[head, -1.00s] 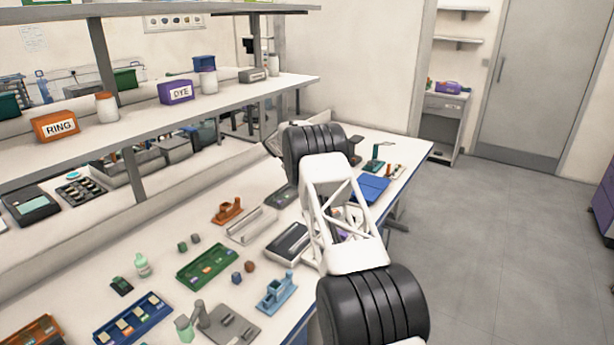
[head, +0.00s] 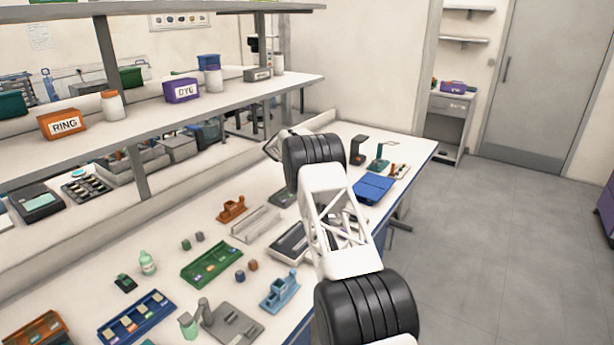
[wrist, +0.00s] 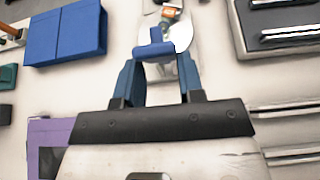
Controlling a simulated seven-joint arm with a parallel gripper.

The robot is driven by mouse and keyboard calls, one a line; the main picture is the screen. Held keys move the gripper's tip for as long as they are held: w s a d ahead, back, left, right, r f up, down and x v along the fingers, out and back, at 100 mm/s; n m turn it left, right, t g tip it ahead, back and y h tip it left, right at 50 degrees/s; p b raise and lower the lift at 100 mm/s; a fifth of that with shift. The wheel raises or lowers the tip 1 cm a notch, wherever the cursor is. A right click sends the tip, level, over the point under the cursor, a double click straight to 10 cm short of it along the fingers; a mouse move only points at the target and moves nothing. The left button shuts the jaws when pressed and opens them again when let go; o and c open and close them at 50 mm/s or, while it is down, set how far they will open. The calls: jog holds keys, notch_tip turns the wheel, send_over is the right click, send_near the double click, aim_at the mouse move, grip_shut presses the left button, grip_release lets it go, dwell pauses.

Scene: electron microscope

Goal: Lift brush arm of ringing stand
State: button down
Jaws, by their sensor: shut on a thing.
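I take this piece to be part of the brush arm. A white disc (wrist: 180,36) lies just beyond the fingertips, partly covered by the blue piece, with an orange part (wrist: 169,12) past it. These look like the ringing stand, but I cannot tell how far the arm is raised. In the head view my own arm hides the fingertips and the stand.
A blue case (head: 374,188) lies near the bench's far end, beside a dark block (head: 357,150) and a green stand (head: 379,160). A green tray (head: 211,263) and a blue holder (head: 281,290) stand on the nearer bench. A shelf (head: 215,109) runs along the left.

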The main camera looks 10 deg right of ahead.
jog(key=c, duration=0.9)
grip_release()
jog(key=shift+f, duration=0.45)
jog(key=shift+o, duration=0.9)
jog(key=shift+r, duration=0.25)
jog(key=shift+s+d+r, duration=0.1)
jog(key=shift+r, duration=0.15)
jog(key=shift+s+d+t+y, duration=0.1)
jog(key=shift+t+y, duration=0.2)
